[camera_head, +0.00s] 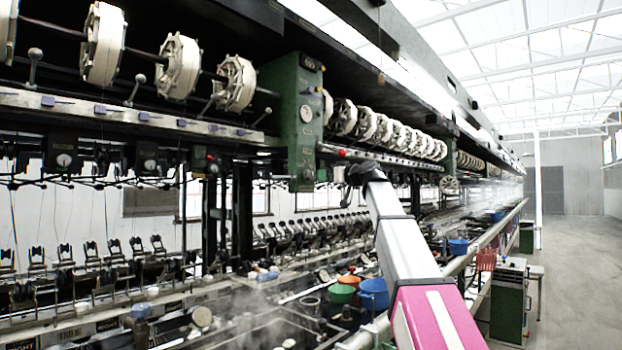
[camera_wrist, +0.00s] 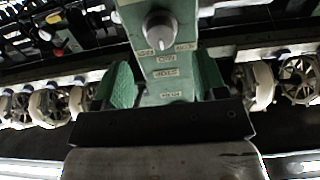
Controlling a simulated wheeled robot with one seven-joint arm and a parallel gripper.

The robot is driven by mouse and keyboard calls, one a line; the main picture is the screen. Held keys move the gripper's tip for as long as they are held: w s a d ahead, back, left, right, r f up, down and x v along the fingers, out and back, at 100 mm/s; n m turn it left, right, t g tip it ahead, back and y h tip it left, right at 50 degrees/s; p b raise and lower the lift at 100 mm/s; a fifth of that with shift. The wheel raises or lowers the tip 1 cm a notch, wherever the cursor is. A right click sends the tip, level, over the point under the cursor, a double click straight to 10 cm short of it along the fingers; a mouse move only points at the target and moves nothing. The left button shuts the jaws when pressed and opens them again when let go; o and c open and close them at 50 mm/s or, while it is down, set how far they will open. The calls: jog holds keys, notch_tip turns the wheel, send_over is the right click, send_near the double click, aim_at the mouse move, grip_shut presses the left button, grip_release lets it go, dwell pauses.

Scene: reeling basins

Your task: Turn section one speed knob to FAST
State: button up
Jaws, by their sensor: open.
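In the wrist view a round grey speed knob (camera_wrist: 160,30) sits on a green panel (camera_wrist: 158,75), with a pale mark toward its lower edge. Small labels lie around and below it, too blurred to read surely. My gripper (camera_wrist: 166,70) is open, its green finger pads left and right of the panel, apart from the knob and holding nothing. In the head view my gripper (camera_head: 352,180) is a dark shape at the arm's end, right of the green post (camera_head: 306,145). Its fingers are not clear there. The post carries a round dial (camera_head: 306,114).
White reels (camera_head: 235,83) line the machine on both sides of the post. Below are steaming basins with a blue bucket (camera_head: 374,294) and a green bowl (camera_head: 341,293) near my arm.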

aim_at(312, 176)
jog(key=x, duration=0.7)
jog(key=c, duration=0.7)
